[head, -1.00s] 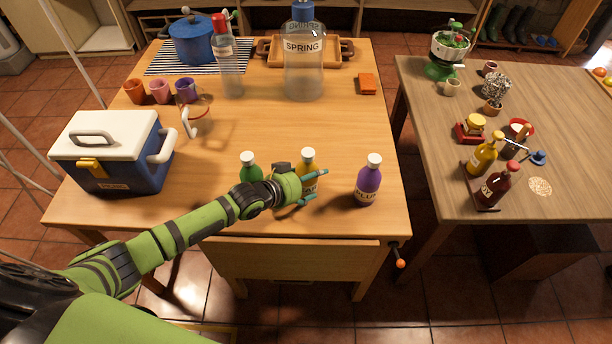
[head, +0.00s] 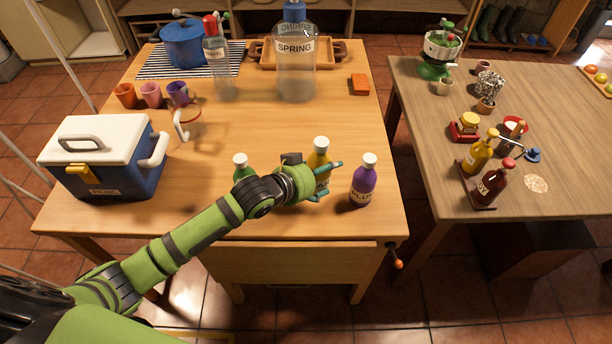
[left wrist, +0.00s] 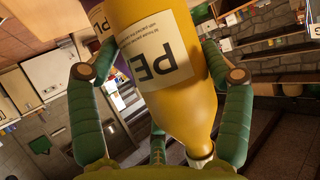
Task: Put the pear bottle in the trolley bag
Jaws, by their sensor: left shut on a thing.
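The yellow pear bottle (head: 320,157) with a white cap is held near the front edge of the left table. My left gripper (head: 322,182) is shut around it. In the left wrist view the bottle (left wrist: 180,90) fills the space between the green fingers (left wrist: 160,80), with a label reading "PE" showing. The gripper hides part of the bottle in the head view; it appears raised slightly above the table. I see no trolley bag in these frames. My right gripper is out of view.
A purple plum bottle (head: 363,185) stands close to the right of the held bottle, a green bottle (head: 241,170) to the left. A cooler box (head: 103,165), mugs and a large spring bottle (head: 296,65) stand farther off. A second table (head: 540,120) is at right.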

